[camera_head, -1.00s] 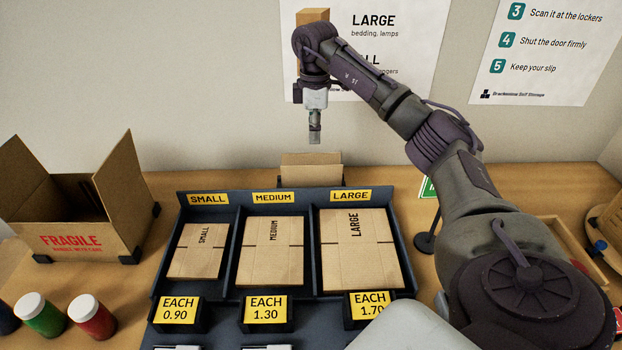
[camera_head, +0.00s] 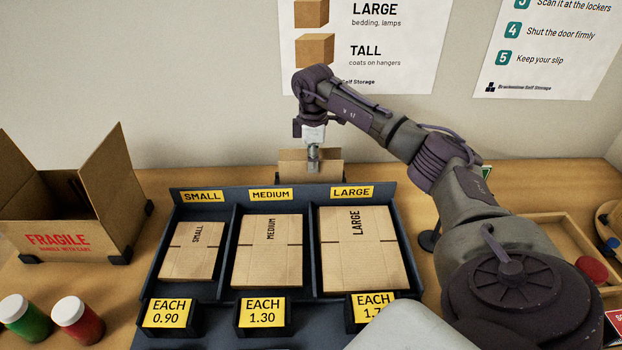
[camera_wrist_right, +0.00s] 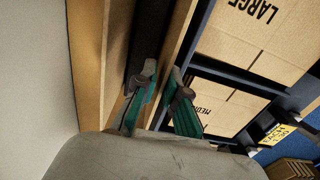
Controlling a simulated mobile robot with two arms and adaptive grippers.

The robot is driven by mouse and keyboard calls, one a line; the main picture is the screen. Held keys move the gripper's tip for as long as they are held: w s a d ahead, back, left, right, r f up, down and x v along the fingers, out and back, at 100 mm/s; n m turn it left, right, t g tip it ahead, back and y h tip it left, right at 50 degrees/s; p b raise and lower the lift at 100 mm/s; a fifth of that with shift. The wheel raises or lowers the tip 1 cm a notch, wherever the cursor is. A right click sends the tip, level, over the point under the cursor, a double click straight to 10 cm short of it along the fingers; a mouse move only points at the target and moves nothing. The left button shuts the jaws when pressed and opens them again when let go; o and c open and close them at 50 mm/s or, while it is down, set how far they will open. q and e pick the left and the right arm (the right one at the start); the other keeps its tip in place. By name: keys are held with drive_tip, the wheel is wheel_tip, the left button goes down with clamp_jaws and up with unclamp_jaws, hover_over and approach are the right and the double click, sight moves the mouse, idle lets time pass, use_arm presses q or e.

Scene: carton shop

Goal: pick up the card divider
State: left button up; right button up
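The card divider (camera_head: 296,163) is a plain brown cardboard panel. It stands upright in a dark holder behind the carton tray, near the wall. My right gripper (camera_head: 313,165) points down at its top edge, in front of the panel's middle as seen from the head. In the right wrist view the green-padded fingers (camera_wrist_right: 163,97) are apart, and a thin tan card edge (camera_wrist_right: 181,38) runs down between them. I cannot tell whether either finger touches it. My left gripper is not in view.
A dark tray (camera_head: 228,243) holds small, medium and large flat cartons. An open FRAGILE box (camera_head: 60,225) stands left, with red and green jars (camera_head: 78,319) in front. A wooden tray (camera_head: 548,232) lies right. The wall is close behind the divider.

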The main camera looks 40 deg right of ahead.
sight(311, 177)
drive_tip(key=f, duration=0.5)
drive_tip(key=shift+w+a, duration=0.1)
drive_tip(key=shift+a, duration=0.2)
drive_tip(key=shift+c, duration=0.3)
clamp_jaws()
